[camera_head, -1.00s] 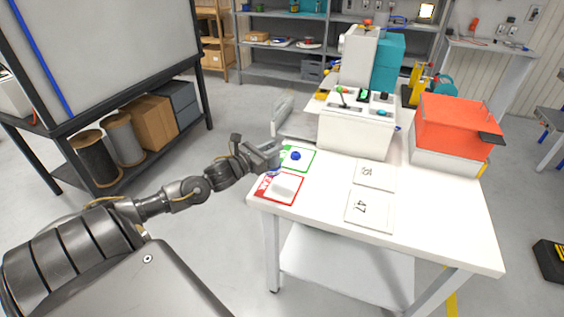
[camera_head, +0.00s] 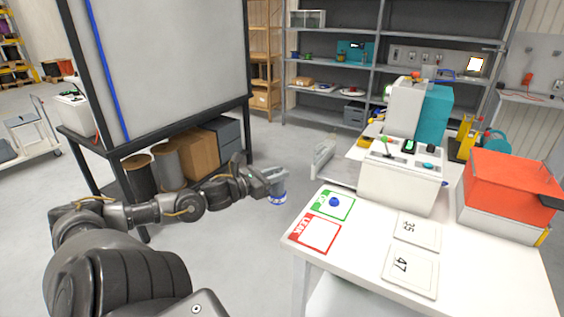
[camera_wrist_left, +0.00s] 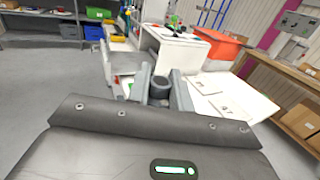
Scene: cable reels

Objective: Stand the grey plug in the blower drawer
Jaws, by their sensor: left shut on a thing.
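My left gripper (camera_head: 266,180) is shut on the grey plug (camera_head: 278,189), which has a blue band low on it. It is held upright in the air, left of the white table's edge. In the left wrist view the plug is a dark grey cylinder (camera_wrist_left: 160,88) between the two fingers; its lower end is hidden. The white machine (camera_head: 398,183) with a button panel stands on the table. A light grey tray-like part (camera_head: 323,158), which looks like its pulled-out drawer, sticks out at its left; its inside is not clear. My right gripper is not in view.
The white table (camera_head: 365,243) carries an empty red-edged card (camera_head: 318,234), a green-edged card with a blue ball-like piece (camera_head: 334,202), and two numbered plates. A red-topped box (camera_head: 512,185) stands at right. A dark rack is behind my left arm.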

